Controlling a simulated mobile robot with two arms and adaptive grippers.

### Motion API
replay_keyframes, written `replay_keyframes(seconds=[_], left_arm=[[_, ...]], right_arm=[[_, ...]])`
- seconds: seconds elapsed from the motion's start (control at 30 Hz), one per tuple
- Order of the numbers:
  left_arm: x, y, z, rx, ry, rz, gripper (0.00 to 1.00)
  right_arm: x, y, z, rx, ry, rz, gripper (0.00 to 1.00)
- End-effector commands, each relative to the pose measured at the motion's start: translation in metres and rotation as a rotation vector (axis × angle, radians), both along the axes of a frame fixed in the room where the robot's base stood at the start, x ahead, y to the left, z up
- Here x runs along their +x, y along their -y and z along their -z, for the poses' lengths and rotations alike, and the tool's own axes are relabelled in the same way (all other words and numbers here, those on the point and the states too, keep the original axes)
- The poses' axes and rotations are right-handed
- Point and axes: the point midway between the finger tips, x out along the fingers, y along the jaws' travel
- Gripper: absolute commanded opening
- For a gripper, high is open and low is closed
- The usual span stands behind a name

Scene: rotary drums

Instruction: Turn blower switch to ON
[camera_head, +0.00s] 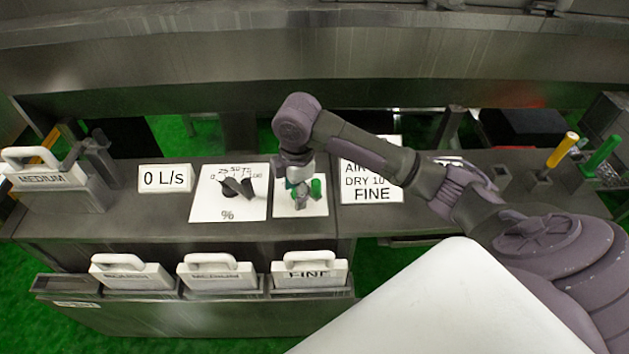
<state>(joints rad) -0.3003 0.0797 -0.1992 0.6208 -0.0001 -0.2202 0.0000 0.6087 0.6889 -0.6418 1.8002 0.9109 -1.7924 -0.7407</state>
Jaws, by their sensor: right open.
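A small white switch plate (313,208) lies on the grey counter, just right of the percent dial plate. My right gripper (301,200) points down over this plate and hides most of it. Green parts show at the gripper. I cannot tell whether they belong to the switch or to the gripper, nor whether the fingers touch the switch. The gripper is open. The switch's position and any ON or OFF marks are hidden. My left gripper is not in view.
A "FINE" sign (372,190) is partly behind my right arm. Handled blocks (219,275) line the front rack. Yellow (563,149) and green (602,152) handles stand at the right.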

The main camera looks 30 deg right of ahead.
Motion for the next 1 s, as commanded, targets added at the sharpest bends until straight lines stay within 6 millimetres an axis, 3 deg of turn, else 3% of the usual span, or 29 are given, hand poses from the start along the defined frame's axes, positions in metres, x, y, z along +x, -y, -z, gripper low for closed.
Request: replay_keyframes(seconds=[0.03, 0.2, 0.4, 0.57, 1.0], left_arm=[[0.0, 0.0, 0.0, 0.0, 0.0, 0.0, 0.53], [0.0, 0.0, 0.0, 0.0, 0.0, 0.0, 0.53], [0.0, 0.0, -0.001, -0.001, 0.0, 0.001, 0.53], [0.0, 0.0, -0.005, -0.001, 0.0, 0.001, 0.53], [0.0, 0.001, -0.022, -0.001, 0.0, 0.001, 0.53]], right_arm=[[0.014, 0.02, -0.019, -0.025, -0.004, -0.017, 0.53], [0.034, 0.062, -0.062, -0.045, -0.043, -0.067, 0.53], [0.038, 0.078, -0.078, -0.042, -0.059, -0.083, 0.53], [0.038, 0.078, -0.06, -0.041, -0.062, -0.085, 0.53], [0.037, 0.077, 0.029, -0.041, -0.059, -0.083, 0.53]])
